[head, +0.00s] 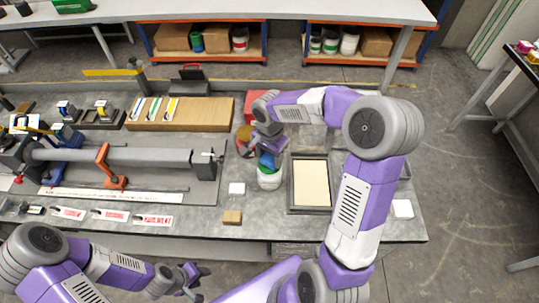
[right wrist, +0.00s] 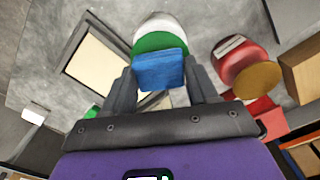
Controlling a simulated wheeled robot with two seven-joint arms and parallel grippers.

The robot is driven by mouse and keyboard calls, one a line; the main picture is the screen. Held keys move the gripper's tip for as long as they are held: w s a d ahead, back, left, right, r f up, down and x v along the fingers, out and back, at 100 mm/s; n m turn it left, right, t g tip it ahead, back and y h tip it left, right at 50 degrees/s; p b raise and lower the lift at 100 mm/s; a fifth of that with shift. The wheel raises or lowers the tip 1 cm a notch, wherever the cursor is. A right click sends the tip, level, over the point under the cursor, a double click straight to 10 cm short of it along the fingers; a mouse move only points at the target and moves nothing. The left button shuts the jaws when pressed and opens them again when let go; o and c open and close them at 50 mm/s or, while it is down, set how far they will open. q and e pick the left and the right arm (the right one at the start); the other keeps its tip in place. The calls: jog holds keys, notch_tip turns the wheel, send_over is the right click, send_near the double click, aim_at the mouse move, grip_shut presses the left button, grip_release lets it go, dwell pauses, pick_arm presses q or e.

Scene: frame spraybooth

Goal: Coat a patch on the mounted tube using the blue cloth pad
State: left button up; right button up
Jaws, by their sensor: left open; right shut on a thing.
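The grey mounted tube (head: 125,157) lies horizontally in a fixture on the left of the bench. My right gripper (head: 266,146) is shut on the blue cloth pad (head: 267,160); in the right wrist view the pad (right wrist: 158,70) sits between both fingers (right wrist: 160,82). The pad is right over a white and green container (head: 269,180), which also shows behind it in the right wrist view (right wrist: 160,40). I cannot tell whether the pad touches the container. My left gripper (head: 193,276) is open and empty in front of the bench, away from the tube.
An orange clamp (head: 108,168) stands at the tube. A tray with a cream surface (head: 311,183) lies right of the container. A red can (right wrist: 240,60) with a tan lid stands beside it. A small tan block (head: 232,217) and a white square (head: 237,188) lie near the front.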

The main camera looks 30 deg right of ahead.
aim_at(270, 158)
jog(key=shift+f+b, duration=0.9)
dwell(1.8)
jog(key=shift+r, duration=0.1)
jog(key=shift+r+p, duration=2.4)
jog(key=shift+r, duration=1.1)
